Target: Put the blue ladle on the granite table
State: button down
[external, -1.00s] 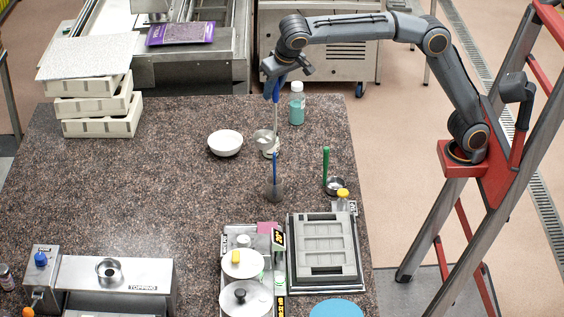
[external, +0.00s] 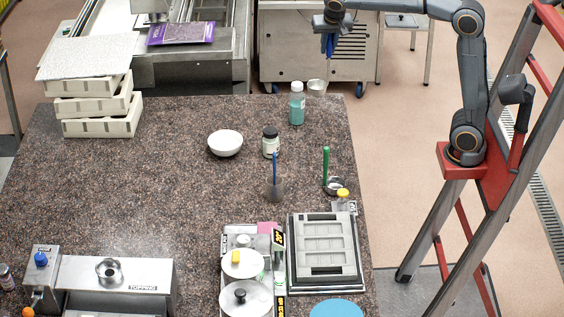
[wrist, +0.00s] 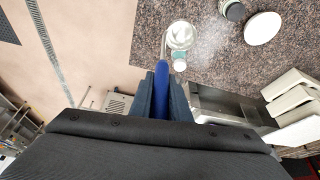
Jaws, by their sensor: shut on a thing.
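The blue ladle has a blue handle, which shows in the wrist view (wrist: 161,82), and a pale metal cup (external: 316,88). My gripper (external: 330,40) is shut on the handle, with the cup hanging down. In the external view the cup appears near the far right corner of the granite table (external: 170,190), above and right of the teal bottle.
A teal bottle (external: 297,104), a dark-lidded jar (external: 270,143) and a white bowl (external: 225,143) stand on the table. Another blue-handled utensil (external: 275,175) and a green-handled ladle (external: 326,168) stand nearer. The table's left middle is clear.

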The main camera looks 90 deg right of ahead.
notch_tip(320, 180, down, 21)
jog(key=p, duration=0.2)
dwell(0.4)
jog(key=shift+a+f, duration=0.1)
jog(key=c, duration=1.7)
grip_release()
jog(key=shift+o, duration=0.2)
jog(key=w+b+v, duration=0.1)
jog(key=b+v, duration=0.1)
jog(key=v, duration=1)
jog(key=s+a+f+n+y, duration=0.2)
jog(key=s+a+f+n, duration=0.5)
jog(key=a+f, duration=0.3)
jog(key=s+a+f+n+y, duration=0.2)
jog(key=s+a+f+n, duration=0.4)
jog(key=f, duration=0.8)
jog(key=a+n, duration=0.3)
jog(key=a, duration=0.1)
jog(key=shift+s+a+f, duration=0.2)
jog(key=shift+s+f, duration=0.05)
jog(key=shift+s, duration=0.15)
